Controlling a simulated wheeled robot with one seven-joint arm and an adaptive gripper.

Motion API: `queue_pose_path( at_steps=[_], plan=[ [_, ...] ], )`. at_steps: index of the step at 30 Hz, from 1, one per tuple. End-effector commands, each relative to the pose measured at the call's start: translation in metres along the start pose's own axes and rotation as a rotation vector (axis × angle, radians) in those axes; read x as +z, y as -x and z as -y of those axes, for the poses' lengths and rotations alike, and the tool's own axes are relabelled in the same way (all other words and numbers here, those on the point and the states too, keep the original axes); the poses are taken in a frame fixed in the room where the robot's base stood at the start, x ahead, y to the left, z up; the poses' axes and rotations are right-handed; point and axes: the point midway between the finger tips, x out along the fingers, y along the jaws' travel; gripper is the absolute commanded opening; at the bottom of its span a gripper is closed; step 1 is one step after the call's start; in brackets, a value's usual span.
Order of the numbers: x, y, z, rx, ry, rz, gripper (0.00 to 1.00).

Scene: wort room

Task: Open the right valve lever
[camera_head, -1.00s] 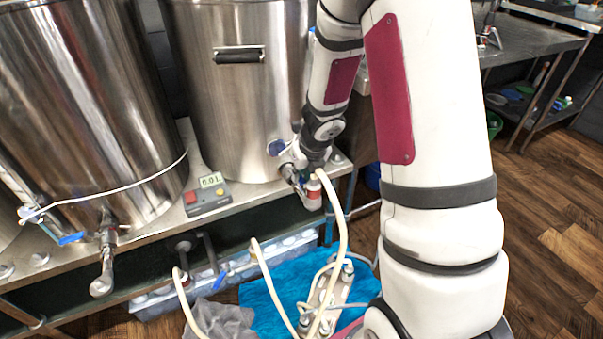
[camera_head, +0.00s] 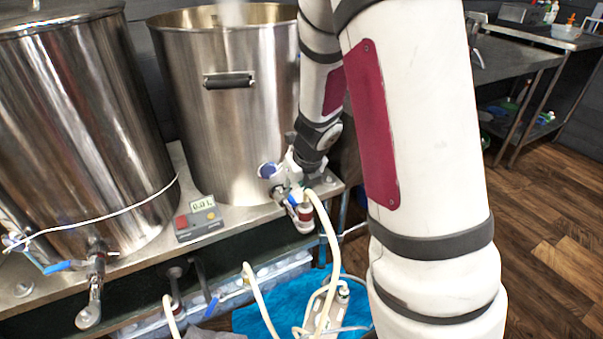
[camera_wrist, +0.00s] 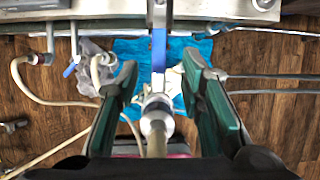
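The right valve (camera_head: 304,210) is on the front of the right steel kettle (camera_head: 228,125). Its blue lever (camera_head: 294,198) shows just below my gripper (camera_head: 298,178), which partly hides the valve in the head view. In the wrist view, the blue lever (camera_wrist: 159,52) runs lengthwise near the middle, with the round metal valve end (camera_wrist: 157,112) nearer the camera. My gripper (camera_wrist: 158,75) has its two green fingers spread, one on each side of the lever, with visible gaps. Contact at depth cannot be told.
The left kettle's valve (camera_head: 94,285) has its own blue lever (camera_head: 62,266). A digital controller (camera_head: 197,218) sits on the steel bench between the kettles. Pale hoses (camera_head: 328,240) hang below the right valve. A blue cloth (camera_head: 262,321) lies on the wooden floor.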

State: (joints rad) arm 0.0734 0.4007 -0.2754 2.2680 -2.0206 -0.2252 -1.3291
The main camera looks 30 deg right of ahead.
Motion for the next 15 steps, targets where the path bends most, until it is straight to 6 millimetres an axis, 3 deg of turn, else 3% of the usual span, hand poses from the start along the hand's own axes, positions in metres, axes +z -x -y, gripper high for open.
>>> queue_pose_path(
  at_steps=[9,15],
  plan=[
    [0.001,0.046,-0.001,0.002,0.002,0.002,0.35],
    [0.001,0.067,-0.001,0.002,0.001,0.002,0.35]
  ],
)
